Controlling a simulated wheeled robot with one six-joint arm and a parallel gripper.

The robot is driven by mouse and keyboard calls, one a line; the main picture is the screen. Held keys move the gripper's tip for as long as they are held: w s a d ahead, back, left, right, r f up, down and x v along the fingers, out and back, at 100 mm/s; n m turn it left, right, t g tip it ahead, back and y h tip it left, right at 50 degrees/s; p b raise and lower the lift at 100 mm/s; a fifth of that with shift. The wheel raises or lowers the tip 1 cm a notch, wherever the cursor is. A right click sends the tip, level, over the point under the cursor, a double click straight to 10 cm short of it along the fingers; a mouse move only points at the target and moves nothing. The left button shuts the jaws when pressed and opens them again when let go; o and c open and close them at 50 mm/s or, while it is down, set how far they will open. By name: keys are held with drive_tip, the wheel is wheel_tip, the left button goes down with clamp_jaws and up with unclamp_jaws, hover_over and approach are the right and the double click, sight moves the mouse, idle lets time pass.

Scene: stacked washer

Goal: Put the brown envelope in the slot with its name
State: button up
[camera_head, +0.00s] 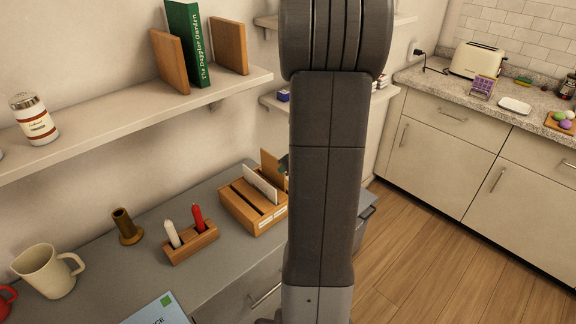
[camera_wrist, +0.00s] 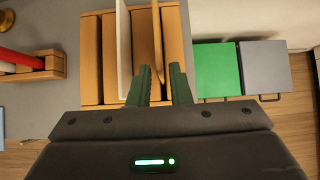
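The brown envelope (camera_head: 272,169) stands upright in the wooden letter rack (camera_head: 240,208), in a slot to the right of a white envelope (camera_head: 259,184). The rack's front labels are too small to read. In the wrist view the brown envelope (camera_wrist: 157,35) is seen nearly edge-on, with the white envelope (camera_wrist: 124,40) to its left. My gripper (camera_wrist: 160,72) is open, its green fingers on either side of the brown envelope with a gap between them. In the head view my arm hides most of the gripper and the rack's right side.
A wooden holder (camera_head: 191,244) with a red and a white candle stands left of the rack. A brown candlestick (camera_head: 127,227) and a cream mug (camera_head: 47,270) are farther left. A wall shelf (camera_head: 120,115) with books hangs above. Green and grey boxes (camera_wrist: 217,68) lie right of the rack.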

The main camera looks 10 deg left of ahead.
drive_tip(key=shift+o, duration=0.9)
drive_tip(key=v, duration=1.3)
drive_tip(key=shift+d+r, duration=0.15)
drive_tip(key=shift+r, duration=0.2)
drive_tip(key=shift+s, duration=0.15)
drive_tip(key=x, duration=1.3)
drive_tip(key=shift+f, duration=0.15)
